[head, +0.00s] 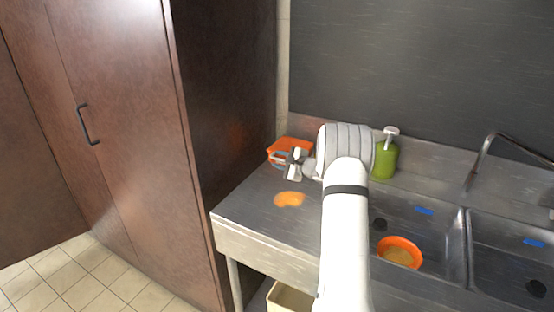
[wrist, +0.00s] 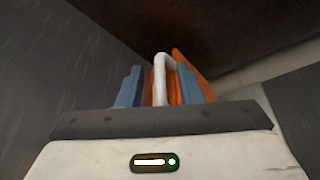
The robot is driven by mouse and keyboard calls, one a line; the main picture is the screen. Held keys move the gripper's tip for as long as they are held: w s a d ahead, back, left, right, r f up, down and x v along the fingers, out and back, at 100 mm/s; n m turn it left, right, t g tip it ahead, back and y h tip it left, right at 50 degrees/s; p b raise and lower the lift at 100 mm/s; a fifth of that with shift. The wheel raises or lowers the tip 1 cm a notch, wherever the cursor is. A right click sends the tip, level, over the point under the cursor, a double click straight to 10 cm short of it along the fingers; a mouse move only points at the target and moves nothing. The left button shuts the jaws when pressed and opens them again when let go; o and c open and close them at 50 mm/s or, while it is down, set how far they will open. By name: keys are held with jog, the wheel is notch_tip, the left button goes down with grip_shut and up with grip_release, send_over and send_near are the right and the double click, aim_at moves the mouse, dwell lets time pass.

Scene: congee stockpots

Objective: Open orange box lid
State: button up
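The orange box (head: 290,147) stands in the back left corner of the counter, partly hidden behind my gripper in the head view. In the wrist view the orange box (wrist: 205,86) shows beyond my fingers, with a white arched handle (wrist: 160,62) in front of it. My gripper (head: 285,163) is at the near side of the box. In the wrist view the two blue fingers of my gripper (wrist: 160,88) stand apart, one on each side of the handle. A gap shows beside the left finger; whether the right finger touches the handle is unclear.
A green pump bottle (head: 386,158) stands right of my arm near the back wall. A flat orange patch (head: 289,199) lies on the counter. An orange bowl (head: 399,252) sits in the left sink basin. A tall brown cabinet (head: 222,120) borders the counter's left side.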

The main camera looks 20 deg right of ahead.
jog(key=shift+w+a+f, duration=0.1)
jog(key=shift+w+a, duration=0.05)
jog(key=shift+w, duration=0.15)
grip_shut()
dwell(0.4)
